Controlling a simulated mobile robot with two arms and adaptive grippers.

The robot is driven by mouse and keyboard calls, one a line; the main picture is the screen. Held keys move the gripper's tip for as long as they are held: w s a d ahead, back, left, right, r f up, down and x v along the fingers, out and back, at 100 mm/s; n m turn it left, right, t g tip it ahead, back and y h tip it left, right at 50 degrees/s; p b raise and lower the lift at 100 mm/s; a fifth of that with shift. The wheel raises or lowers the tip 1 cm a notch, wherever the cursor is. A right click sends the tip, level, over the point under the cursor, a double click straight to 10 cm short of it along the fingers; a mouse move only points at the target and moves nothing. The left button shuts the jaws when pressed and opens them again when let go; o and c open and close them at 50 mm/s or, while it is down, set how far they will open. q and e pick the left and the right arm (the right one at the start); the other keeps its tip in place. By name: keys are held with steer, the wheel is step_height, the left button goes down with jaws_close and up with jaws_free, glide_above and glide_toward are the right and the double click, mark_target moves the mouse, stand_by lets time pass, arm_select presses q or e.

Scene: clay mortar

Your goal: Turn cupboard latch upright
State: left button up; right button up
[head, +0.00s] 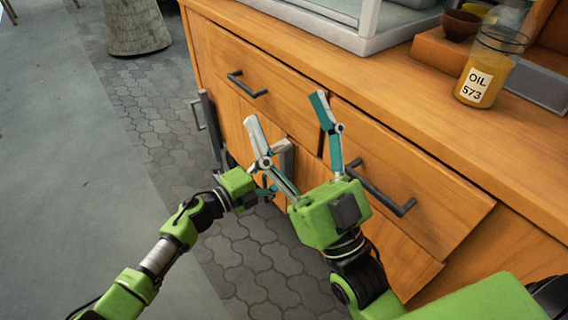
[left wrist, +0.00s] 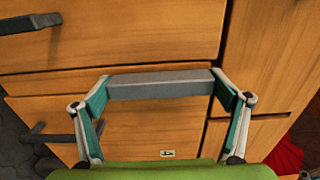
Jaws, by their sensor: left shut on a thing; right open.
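The latch, taken as a grey bar (left wrist: 158,84), lies nearly level across the left wrist view in front of wooden cupboard faces. My left gripper (left wrist: 162,88) has a fingertip at each end of the bar and is shut on it. In the head view my left gripper (head: 252,174) is low at the cupboard front, partly hidden by the right gripper's finger, and I cannot clearly make out its hold there. My right gripper (head: 289,112) is open and empty, its fingers spread in front of the drawers. The bar's true tilt is hard to tell.
The wooden cupboard (head: 405,110) has drawers with dark handles, one at upper left (head: 247,84) and one at right (head: 380,187). An oil jar (head: 490,67) stands on top. A grey pot (head: 137,27) stands on the floor. The paved floor (head: 140,125) at left is open.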

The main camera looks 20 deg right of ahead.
arm_select(q)
steer(key=o, duration=0.9)
steer(key=v, duration=1.2)
